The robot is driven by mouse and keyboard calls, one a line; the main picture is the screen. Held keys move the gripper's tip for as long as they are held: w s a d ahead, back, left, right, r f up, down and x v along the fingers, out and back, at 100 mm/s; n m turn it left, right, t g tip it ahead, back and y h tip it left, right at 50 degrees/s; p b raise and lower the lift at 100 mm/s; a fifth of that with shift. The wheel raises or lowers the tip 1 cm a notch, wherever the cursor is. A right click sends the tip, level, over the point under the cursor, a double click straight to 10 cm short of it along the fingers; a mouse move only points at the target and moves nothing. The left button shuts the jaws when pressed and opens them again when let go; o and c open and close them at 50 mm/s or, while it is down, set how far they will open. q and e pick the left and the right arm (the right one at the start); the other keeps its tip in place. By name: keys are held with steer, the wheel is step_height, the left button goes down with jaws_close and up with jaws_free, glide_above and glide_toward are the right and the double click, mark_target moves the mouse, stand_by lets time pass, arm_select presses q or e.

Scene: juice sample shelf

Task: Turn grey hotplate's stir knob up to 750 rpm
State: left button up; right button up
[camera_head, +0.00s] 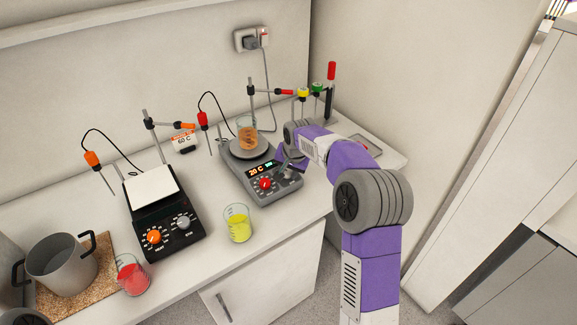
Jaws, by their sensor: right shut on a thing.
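The grey hotplate (238,176) stands on the right half of the counter, with a beaker of orange liquid (248,138) on its round plate. Its front panel has a lit display (260,168) with orange digits that look like 20 C and green digits too small to read. A red knob (265,184) shows at the panel's left. My right gripper (286,170) is at the panel's right side, shut on the stir knob, which is mostly hidden by the gripper. My left gripper is not in view.
A black hotplate (153,219) with an orange knob stands left. A beaker of yellow liquid (237,224) is near the counter's front edge. A pot (62,268) on a cork mat and a beaker of red liquid (132,275) are front left. Probe stands and cables rise behind the hotplates.

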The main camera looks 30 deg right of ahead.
steer(key=m+p, duration=0.3)
steer(key=m, duration=0.2)
steer(key=shift+w+r, duration=0.1)
steer(key=shift+m, duration=0.3)
stand_by(0.4)
steer(key=o, duration=1)
steer(key=shift+o, duration=0.2)
steer(key=p+v, duration=0.1)
steer(key=v, duration=0.6)
steer(key=shift+r, duration=0.25)
steer(key=shift+a, duration=0.1)
